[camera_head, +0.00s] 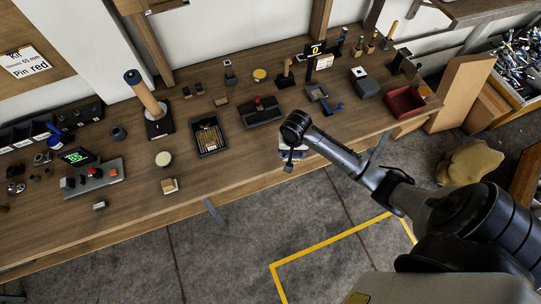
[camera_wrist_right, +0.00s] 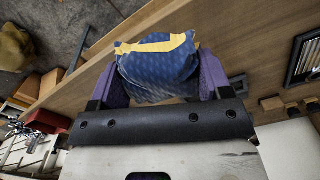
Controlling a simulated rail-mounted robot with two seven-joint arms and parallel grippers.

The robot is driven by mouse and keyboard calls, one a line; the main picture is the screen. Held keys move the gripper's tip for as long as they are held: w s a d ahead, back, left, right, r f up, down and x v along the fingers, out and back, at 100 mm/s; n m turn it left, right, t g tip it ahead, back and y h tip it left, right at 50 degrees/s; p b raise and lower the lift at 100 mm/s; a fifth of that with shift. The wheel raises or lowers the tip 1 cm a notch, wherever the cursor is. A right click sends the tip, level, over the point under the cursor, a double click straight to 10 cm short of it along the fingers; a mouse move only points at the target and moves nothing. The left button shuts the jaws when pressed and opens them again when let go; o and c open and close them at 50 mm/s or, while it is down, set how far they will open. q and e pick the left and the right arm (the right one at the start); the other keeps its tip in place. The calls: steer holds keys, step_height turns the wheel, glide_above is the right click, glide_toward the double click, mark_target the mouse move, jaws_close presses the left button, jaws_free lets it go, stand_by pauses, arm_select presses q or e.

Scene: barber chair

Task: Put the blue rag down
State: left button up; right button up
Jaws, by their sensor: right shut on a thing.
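The blue rag (camera_wrist_right: 155,65), dark blue with a yellow band, is bunched between the two purple fingers of my right gripper (camera_wrist_right: 164,82) in the right wrist view. The gripper is shut on it. In the head view my right gripper (camera_head: 290,158) hangs at the front edge of the workbench (camera_head: 235,172), near the middle. The rag is mostly hidden there by my arm; I cannot tell whether it touches the bench. My left gripper is out of view.
A black tray of sticks (camera_head: 208,136) and a dark box with a red knob (camera_head: 262,111) stand left of my gripper. A red bin (camera_head: 405,102) stands to the right. A bare strip of wood runs along the bench front. A yellow line (camera_head: 330,250) marks the floor.

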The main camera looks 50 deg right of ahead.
steer(key=b, duration=0.2)
glide_above(263, 157)
step_height(263, 157, down, 7)
steer(key=shift+a+r, duration=0.15)
steer(key=shift+f+b, duration=0.5)
steer(key=shift+f, duration=1.5)
steer(key=shift+f, duration=0.1)
steer(key=o, duration=0.7)
steer(key=shift+o, duration=0.6)
